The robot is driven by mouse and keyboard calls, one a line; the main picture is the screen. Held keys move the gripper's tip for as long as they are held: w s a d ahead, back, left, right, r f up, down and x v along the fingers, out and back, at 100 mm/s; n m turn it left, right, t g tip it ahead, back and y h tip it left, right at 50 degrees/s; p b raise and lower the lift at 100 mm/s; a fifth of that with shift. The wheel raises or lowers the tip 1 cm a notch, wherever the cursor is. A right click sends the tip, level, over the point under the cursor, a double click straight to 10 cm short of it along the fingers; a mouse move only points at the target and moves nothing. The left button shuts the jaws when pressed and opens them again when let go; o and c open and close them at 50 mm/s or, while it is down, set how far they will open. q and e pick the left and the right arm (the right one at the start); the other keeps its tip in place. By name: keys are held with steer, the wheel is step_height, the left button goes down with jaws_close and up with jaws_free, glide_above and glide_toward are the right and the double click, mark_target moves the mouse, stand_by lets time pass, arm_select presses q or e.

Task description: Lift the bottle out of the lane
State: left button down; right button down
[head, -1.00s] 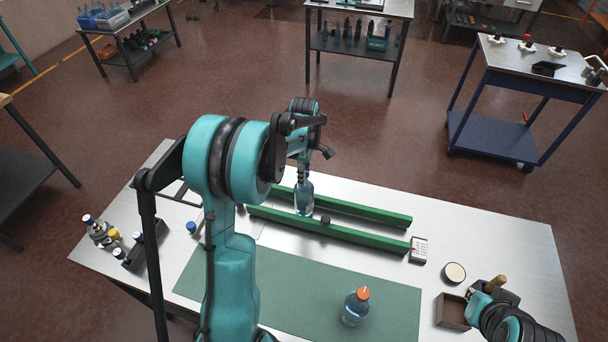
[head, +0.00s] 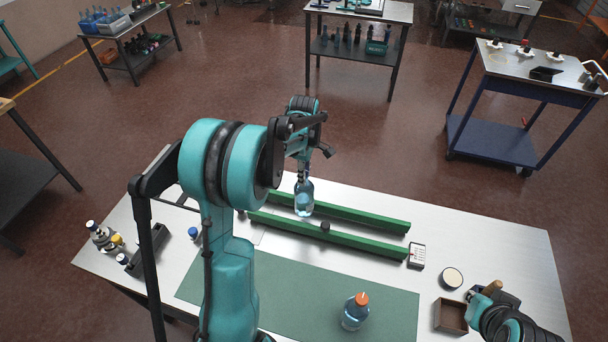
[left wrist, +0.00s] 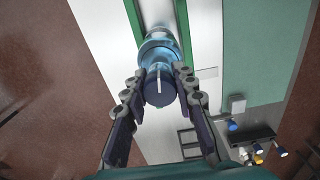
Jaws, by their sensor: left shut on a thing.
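My left gripper (head: 303,174) is shut on the upper part of a clear bluish bottle (head: 304,203) and holds it upright over the lane between two green rails, the far one (head: 365,214) and the near one (head: 370,242). The bottle's base appears slightly above the lane floor. In the left wrist view the fingers close around the dark blue cap end (left wrist: 160,88), with the blue body (left wrist: 158,50) beyond. My right gripper (head: 484,296) is at the lower right, by a tan wooden piece; its fingers are not clear.
An orange-capped bottle (head: 356,311) stands on the green mat (head: 290,290). A calculator-like box (head: 416,256), a round lidded tin (head: 451,278) and an open brown box (head: 450,317) are at right. Small bottles (head: 101,236) cluster at left.

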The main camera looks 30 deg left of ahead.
arm_select(q)
step_height(320, 180, up, 15)
steer(key=p, duration=0.9)
stand_by(2.1)
stand_by(0.4)
